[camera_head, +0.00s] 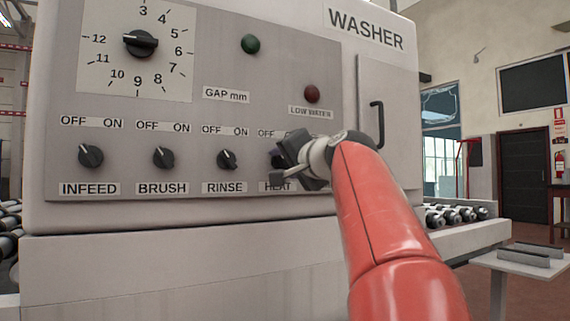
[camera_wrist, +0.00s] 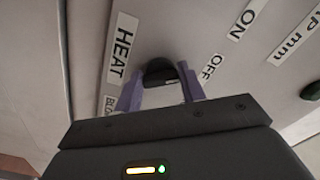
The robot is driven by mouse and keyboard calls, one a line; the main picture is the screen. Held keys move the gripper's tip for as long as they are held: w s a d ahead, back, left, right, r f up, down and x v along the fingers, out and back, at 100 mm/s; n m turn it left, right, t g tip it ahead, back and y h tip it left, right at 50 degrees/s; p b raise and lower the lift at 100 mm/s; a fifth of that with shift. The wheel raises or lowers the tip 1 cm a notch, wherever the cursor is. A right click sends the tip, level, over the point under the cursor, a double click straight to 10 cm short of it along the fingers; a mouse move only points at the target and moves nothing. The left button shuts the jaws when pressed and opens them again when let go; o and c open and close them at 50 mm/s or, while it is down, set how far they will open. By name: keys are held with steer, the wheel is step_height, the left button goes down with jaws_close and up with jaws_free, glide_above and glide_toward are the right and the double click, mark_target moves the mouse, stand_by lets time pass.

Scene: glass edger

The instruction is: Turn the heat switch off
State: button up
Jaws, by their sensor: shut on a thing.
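The heat switch is a black rotary knob above the HEAT label, on the washer's grey panel (camera_head: 225,75). In the head view my gripper (camera_head: 282,163) covers most of it. In the wrist view the heat switch (camera_wrist: 159,71) sits between my two purple fingers, which are shut on it. The HEAT label (camera_wrist: 122,48) is at left there, with the OFF label (camera_wrist: 211,67) and ON label (camera_wrist: 247,20) at right. A light mark shows on the knob's right side, but I cannot tell exactly which label it points to.
The infeed (camera_head: 91,156), brush (camera_head: 163,157) and rinse (camera_head: 227,159) knobs stand in a row to the left. A gap dial (camera_head: 140,43), green lamp (camera_head: 250,43) and red lamp (camera_head: 312,93) are above. A black door handle (camera_head: 378,122) sticks out at right.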

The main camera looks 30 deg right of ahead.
steer(key=shift+f, duration=0.1)
steer(key=o, duration=1)
steer(key=shift+c, duration=0.2)
steer(key=s+b, duration=0.1)
steer(key=s, duration=0.6)
steer(key=shift+s+d, duration=0.15)
steer(key=shift+s, duration=0.25)
